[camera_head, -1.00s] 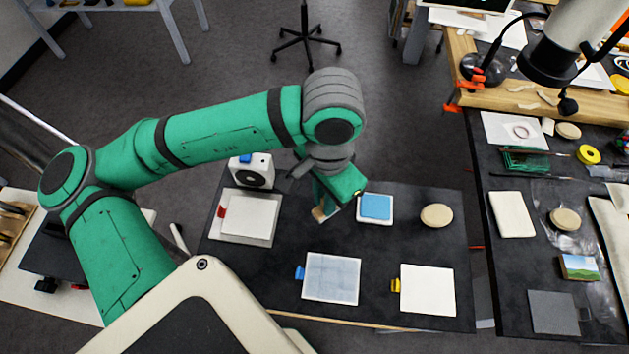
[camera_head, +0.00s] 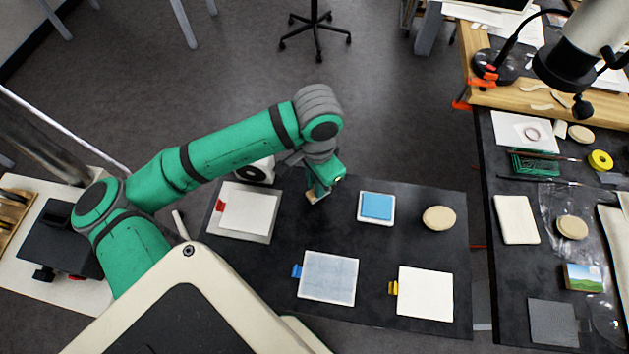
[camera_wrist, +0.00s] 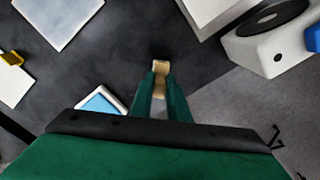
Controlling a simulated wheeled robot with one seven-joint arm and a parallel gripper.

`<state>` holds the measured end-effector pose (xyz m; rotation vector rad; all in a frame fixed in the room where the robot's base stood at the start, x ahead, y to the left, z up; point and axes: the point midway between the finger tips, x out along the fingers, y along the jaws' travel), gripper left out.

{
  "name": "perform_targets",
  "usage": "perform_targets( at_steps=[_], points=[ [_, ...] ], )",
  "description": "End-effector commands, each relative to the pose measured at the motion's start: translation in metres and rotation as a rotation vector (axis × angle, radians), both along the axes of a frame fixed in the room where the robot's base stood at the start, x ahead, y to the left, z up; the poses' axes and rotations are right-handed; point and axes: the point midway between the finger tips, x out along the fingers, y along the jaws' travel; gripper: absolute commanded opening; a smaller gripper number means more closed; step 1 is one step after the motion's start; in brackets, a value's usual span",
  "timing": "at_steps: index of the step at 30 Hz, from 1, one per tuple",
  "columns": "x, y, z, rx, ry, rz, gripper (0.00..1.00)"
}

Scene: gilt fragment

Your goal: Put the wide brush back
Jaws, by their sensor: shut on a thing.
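My gripper (camera_head: 322,184) is shut on a small pale tan thing, apparently the wide brush (camera_head: 316,197). It is over the back of the dark table, between the white sheet with the red clip and the blue pad. In the wrist view the green fingers (camera_wrist: 161,98) close around the brush (camera_wrist: 160,67), whose pale end sticks out past the fingertips. Most of the brush is hidden by the fingers, so its bristles cannot be made out. I cannot tell its exact height above the table.
The dark table (camera_head: 390,260) holds a red-clipped board (camera_head: 245,215), a blue pad (camera_head: 377,207), a round tan disc (camera_head: 439,218), a blue-clipped sheet (camera_head: 328,278) and a yellow-clipped sheet (camera_head: 425,294). A white device (camera_head: 257,170) stands behind. A cluttered bench (camera_head: 510,275) is at right.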

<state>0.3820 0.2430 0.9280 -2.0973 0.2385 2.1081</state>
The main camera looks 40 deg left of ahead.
Motion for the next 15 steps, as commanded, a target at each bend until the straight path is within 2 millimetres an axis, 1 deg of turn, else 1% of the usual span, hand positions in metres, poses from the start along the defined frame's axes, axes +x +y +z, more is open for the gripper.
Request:
perform_targets(
  at_steps=[7, 12, 13, 14, 15],
  points=[
    [0.0037, -0.0058, -0.0005, 0.001, -0.001, -0.015, 0.00],
    [0.0038, -0.0060, -0.0042, 0.000, 0.000, -0.015, 0.00],
    [0.0037, -0.0057, -0.0038, 0.001, -0.001, -0.014, 0.22],
    [0.0036, -0.0054, -0.0037, 0.001, -0.001, -0.014, 0.29],
    [0.0033, -0.0051, -0.0037, 0.001, -0.001, -0.013, 0.34]
  ],
)
